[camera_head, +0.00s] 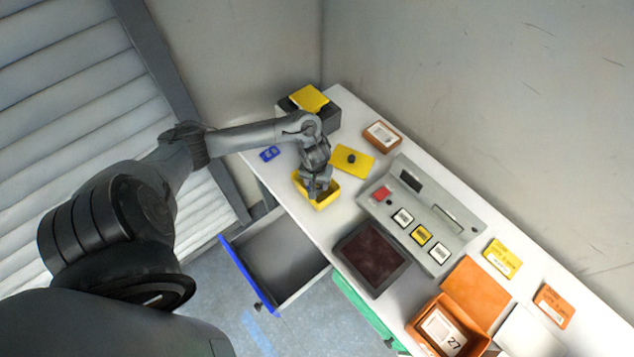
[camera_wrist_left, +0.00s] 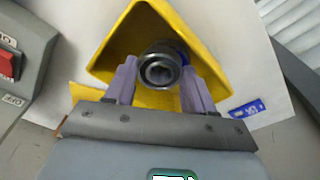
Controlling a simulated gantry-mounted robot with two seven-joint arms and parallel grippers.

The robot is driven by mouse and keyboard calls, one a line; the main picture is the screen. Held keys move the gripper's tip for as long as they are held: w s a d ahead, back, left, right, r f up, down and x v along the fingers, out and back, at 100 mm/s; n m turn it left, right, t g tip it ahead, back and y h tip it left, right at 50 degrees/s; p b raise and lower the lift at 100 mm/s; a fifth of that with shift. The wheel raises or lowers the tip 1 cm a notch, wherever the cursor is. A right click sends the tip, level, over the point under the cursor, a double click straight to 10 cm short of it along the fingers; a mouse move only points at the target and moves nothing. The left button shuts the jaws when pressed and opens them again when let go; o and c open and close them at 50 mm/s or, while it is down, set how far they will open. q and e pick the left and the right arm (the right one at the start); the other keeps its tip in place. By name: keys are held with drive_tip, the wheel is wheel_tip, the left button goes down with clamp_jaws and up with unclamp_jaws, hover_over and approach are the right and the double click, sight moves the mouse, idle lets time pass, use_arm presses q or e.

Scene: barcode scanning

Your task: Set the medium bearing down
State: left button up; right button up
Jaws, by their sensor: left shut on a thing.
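My left gripper (camera_head: 318,190) points down at the yellow bin (camera_head: 327,201) on the table. In the left wrist view, its two purple fingers (camera_wrist_left: 160,82) are shut on a round metal bearing (camera_wrist_left: 160,67) with a dark ring and a hollow centre. The bearing is in front of the yellow bin (camera_wrist_left: 118,48), within its outline; I cannot tell whether it touches the bin. A bit of blue shows just behind the bearing. In the head view the bearing is hidden by the gripper. My right gripper is not in view.
A yellow lid (camera_head: 365,164) lies beside the bin. The grey scanner console (camera_head: 385,213), a dark-red pad (camera_head: 371,257) and an open orange box (camera_head: 423,329) stand to the right. A blue tag (camera_head: 269,154) lies left. A blue-fronted drawer (camera_head: 285,246) is open below.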

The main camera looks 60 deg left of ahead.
use_arm(q)
drive_tip(key=shift+w, duration=0.1)
drive_tip(key=shift+f, duration=0.15)
drive_tip(key=shift+f, duration=0.35)
drive_tip(key=o, duration=1.1)
